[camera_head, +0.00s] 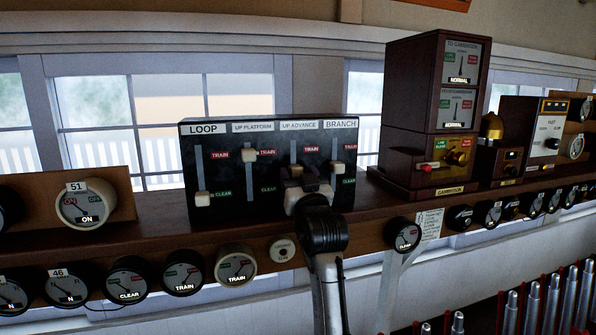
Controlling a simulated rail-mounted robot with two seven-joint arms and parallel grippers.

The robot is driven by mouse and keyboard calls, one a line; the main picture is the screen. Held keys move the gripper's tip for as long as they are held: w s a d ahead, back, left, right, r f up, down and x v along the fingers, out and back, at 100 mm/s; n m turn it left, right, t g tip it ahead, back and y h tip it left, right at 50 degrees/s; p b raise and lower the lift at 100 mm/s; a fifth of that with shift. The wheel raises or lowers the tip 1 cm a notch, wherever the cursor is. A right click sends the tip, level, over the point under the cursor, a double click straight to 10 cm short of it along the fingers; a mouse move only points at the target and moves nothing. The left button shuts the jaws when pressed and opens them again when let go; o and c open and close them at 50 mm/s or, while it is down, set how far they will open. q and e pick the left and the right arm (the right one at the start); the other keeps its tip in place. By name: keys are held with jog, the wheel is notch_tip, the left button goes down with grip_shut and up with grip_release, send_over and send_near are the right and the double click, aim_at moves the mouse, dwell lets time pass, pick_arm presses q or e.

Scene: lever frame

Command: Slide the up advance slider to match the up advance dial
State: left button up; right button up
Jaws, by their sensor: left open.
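The black slider panel (226,171) stands on the shelf with slots labelled LOOP, UP PLATFORM, UP ADVANCE and BRANCH. The up advance slot (293,150) runs from TRAIN at the top towards its lower end, which my left gripper hides. My left gripper (308,187) is open at the lower part of this slot, its arm rising from below. It covers most of the up advance knob, so I cannot tell whether it touches it. Several dials sit below; a pale-rimmed one (236,265) reads TRAIN. I cannot read which is the up advance dial. My right gripper is not in view.
The loop knob (202,198) is low, the up platform knob (250,154) is high, and the branch knob (337,167) is close right of my gripper. A tall wooden instrument (406,104) stands farther right. Metal levers (552,300) fill the lower right.

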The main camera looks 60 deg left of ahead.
pick_arm(q)
jog(key=shift+a, duration=0.2)
jog(key=shift+r, duration=0.1)
grip_shut()
dwell(0.5)
